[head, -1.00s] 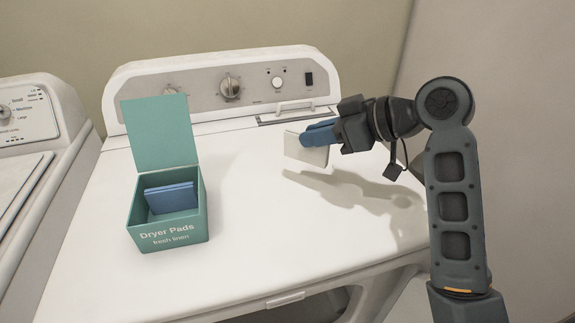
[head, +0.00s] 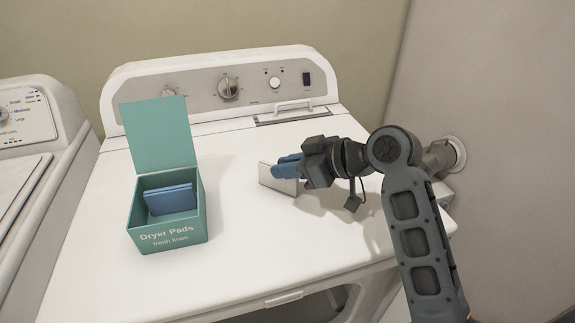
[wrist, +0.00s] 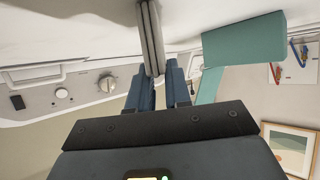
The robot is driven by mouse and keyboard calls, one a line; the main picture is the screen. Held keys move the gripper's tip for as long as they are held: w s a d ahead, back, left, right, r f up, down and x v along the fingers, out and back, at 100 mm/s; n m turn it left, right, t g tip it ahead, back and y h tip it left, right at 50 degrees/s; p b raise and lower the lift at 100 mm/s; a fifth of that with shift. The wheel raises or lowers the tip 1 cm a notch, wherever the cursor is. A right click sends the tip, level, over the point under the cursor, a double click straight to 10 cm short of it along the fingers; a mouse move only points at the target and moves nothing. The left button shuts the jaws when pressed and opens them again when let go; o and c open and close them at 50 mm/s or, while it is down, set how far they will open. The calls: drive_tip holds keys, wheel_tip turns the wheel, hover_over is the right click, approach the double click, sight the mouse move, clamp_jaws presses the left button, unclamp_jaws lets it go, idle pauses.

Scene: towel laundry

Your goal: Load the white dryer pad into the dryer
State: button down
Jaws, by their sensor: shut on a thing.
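The white dryer pad (head: 279,181) is between the blue fingers of my gripper (head: 287,168), held on edge low over the dryer top. In the wrist view the pad (wrist: 151,38) is a thin upright slab between the fingertips of my gripper (wrist: 160,80). The white dryer (head: 235,240) stands in front of me. Part of a dark opening (head: 330,306) shows at its lower front; whether the door is open is hard to tell.
An open teal Dryer Pads box (head: 168,236) with blue pads (head: 170,199) stands at the left of the dryer top. A second white machine (head: 22,170) stands to the left. A wall is close on the right. The front middle of the dryer top is clear.

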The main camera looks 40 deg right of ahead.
drive_tip(key=shift+f, duration=0.15)
drive_tip(key=c, duration=1.1)
unclamp_jaws()
drive_tip(key=shift+o, duration=0.2)
